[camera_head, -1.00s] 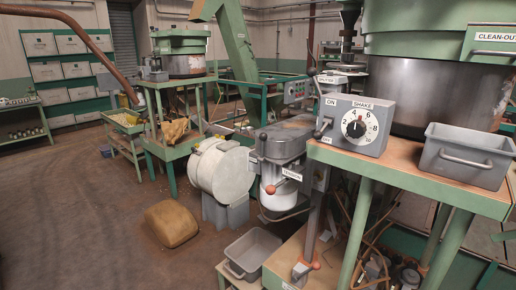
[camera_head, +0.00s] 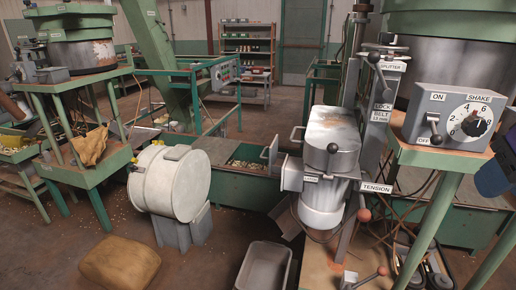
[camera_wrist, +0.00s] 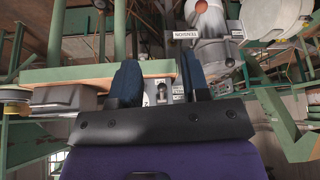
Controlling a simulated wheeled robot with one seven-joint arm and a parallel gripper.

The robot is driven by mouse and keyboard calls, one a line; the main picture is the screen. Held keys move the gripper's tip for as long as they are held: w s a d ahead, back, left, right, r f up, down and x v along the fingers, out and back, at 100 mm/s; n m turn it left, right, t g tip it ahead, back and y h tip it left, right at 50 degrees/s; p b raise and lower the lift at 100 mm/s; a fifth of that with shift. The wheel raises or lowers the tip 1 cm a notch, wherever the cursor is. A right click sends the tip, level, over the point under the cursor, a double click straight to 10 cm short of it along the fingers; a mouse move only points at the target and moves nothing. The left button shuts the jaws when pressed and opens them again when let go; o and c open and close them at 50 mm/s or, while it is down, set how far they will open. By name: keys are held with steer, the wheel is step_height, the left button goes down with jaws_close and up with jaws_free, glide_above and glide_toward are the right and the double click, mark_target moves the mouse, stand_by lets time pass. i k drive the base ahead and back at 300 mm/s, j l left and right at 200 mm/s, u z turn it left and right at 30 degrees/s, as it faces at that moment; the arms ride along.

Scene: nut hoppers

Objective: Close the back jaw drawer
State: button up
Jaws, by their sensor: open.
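In the head view the splitter machine (camera_head: 330,150) stands right of centre, with a grey cylindrical body. Small handles stick out at its left and back; a grey plate with a handle (camera_head: 270,151) stands out on its left side. I cannot tell for certain which part is the back jaw drawer or how far out it is. In the wrist view, which looks upside down, my gripper (camera_wrist: 158,68) has two dark blue fingers set apart, with nothing held between them. The machine's body (camera_wrist: 212,52) is beyond them. At the head view's right edge a blue part of my arm shows.
The shake control box (camera_head: 452,118) sits on a green-legged table (camera_head: 440,158) at right. A green trough (camera_head: 240,182) runs behind. Floor between is partly open.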

mark_target(276, 159)
steer(key=i+j+z, duration=0.1)
steer(key=j, duration=0.3)
steer(key=i+j, duration=0.15)
steer(key=j, duration=0.25)
steer(key=i+j+z, duration=0.15)
steer(key=j, duration=0.3)
steer(key=i+j, duration=0.1)
steer(key=j, duration=0.3)
steer(key=i+j+z, duration=0.15)
steer(key=j, duration=0.3)
steer(key=i+j, duration=0.25)
steer(key=j, duration=0.1)
